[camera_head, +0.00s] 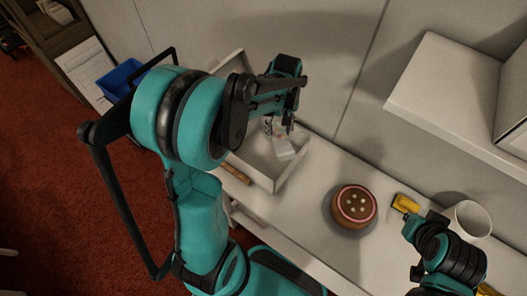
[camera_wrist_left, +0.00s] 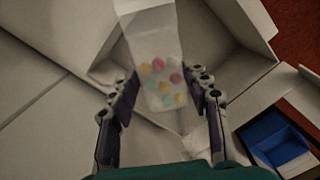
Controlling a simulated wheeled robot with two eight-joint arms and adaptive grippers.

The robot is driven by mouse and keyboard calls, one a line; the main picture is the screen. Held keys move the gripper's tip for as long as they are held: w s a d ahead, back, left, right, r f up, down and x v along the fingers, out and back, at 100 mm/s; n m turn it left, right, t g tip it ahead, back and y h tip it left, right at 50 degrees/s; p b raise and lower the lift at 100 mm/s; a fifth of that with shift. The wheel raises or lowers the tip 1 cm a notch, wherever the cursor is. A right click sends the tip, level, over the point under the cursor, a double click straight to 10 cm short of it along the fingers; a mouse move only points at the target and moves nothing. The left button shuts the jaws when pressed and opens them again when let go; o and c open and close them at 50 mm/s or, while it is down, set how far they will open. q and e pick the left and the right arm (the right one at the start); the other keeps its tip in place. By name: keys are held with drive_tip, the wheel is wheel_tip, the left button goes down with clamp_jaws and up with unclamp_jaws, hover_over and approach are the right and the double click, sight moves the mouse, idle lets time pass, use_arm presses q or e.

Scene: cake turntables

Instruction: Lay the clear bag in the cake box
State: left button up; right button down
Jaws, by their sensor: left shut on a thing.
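The clear bag (camera_wrist_left: 162,82) hangs between the fingers of my left gripper (camera_wrist_left: 160,112), with pastel round sweets showing in its lower part and a pale upper part. My left gripper is shut on it. In the head view the bag (camera_head: 282,147) shows below my left gripper (camera_head: 287,128), over the open white cake box (camera_head: 258,182). The box's walls also show around the bag in the left wrist view (camera_wrist_left: 235,70). I cannot tell whether the bag touches the box floor. My right gripper (camera_head: 416,222) is at the lower right; its fingers are unclear.
A round brown cake (camera_head: 354,205) with pale dots stands on the counter (camera_head: 318,205), right of the box. A yellow object (camera_head: 405,203) lies near my right gripper, and a white cup (camera_head: 472,218) stands beyond. A white shelf (camera_head: 455,95) overhangs the upper right.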

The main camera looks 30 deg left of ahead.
use_arm(q)
drive_tip(key=a+r+n, duration=0.1)
drive_tip(key=a+n, duration=0.5)
drive_tip(key=n+b, duration=0.1)
drive_tip(key=b, duration=0.4)
hover_over(262, 155)
drive_tip(key=f, duration=1.1)
drive_tip(key=shift+w+f, duration=0.25)
wheel_tip(262, 155, down, 4)
drive_tip(key=shift+f+b, duration=0.2)
drive_tip(key=shift+b, duration=0.65)
drive_tip(key=shift+r, duration=0.1)
drive_tip(key=shift+f+b, duration=0.55)
drive_tip(key=shift+f, duration=0.1)
drive_tip(key=o, duration=1.5)
drive_tip(key=shift+r, duration=0.15)
